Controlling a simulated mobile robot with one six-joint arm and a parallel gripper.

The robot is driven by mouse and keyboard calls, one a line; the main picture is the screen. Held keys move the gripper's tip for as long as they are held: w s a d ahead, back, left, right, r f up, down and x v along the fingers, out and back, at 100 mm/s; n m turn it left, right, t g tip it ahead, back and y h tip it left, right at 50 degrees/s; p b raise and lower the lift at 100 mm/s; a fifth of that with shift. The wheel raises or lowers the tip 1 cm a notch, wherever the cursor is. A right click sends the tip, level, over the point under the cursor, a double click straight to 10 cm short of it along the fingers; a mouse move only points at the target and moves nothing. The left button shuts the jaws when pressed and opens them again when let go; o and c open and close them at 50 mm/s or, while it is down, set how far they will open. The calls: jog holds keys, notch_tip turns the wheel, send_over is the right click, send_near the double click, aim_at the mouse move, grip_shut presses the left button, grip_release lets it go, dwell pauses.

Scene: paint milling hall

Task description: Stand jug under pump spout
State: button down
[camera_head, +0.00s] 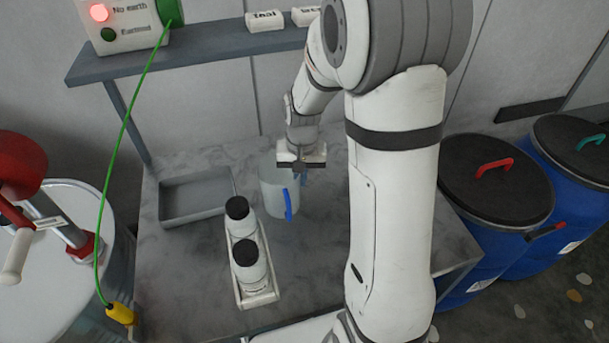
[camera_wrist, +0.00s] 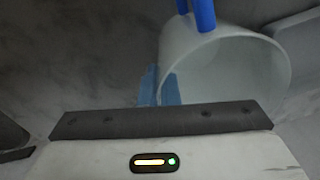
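A pale translucent jug (camera_head: 277,190) with a blue handle (camera_head: 289,206) stands on the grey marbled bench, right of a grey tray. My gripper (camera_head: 302,168) is at the jug's rear right rim. In the wrist view, the blue fingertips (camera_wrist: 160,88) are close together with the wall of the jug (camera_wrist: 225,70) between them; the handle shows at the top. Contact on both sides is hard to see. A red-headed pump (camera_head: 20,165) stands on a pale drum (camera_head: 65,290) at the left. I cannot clearly tell which part is its spout.
Two black-capped white bottles (camera_head: 246,262) stand in a holder before the jug. The empty tray (camera_head: 195,200) is behind left. A green cable links a yellow clamp (camera_head: 121,314) to a box (camera_head: 120,25) with "No earth" lit red. Blue drums (camera_head: 500,210) stand right. A shelf (camera_head: 200,50) overhangs the bench.

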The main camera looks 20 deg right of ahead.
jog(key=c, duration=1.7)
grip_release()
